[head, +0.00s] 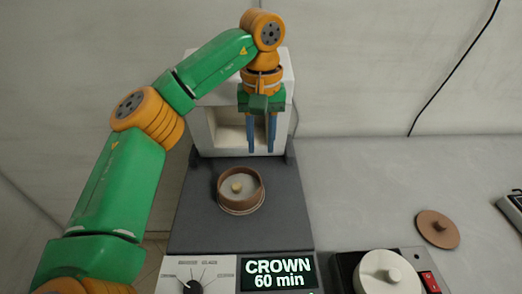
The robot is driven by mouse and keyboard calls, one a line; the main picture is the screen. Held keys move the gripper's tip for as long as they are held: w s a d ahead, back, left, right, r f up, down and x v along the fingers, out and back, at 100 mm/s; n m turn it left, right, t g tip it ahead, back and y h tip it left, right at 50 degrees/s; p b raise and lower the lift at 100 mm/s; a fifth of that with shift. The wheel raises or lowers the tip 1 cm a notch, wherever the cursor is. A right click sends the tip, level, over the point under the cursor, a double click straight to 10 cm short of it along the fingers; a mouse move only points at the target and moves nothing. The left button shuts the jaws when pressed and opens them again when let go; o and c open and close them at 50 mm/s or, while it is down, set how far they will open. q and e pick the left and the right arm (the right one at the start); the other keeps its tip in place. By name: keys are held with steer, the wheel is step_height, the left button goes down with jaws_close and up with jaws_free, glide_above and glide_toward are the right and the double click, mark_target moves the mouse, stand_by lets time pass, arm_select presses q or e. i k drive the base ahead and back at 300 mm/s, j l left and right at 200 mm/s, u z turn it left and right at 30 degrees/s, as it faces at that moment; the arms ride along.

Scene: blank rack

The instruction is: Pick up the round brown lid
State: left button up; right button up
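The round brown lid (438,229) lies flat on the pale table at the right, with a small knob in its middle. My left gripper (261,150) points down in front of the white box's opening, well to the left of the lid and farther back. Its two blue fingers are apart with nothing between them. My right gripper is not in view.
A round brown dish (240,206) with a pale inside and small yellowish knob stands on the dark grey platform (195,220). Behind it is a white box (202,133). A black unit (345,270) with a white round top stands front right. The table around the lid is clear.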

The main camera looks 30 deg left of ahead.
mark_target(436, 227)
steer(key=k, duration=1.5)
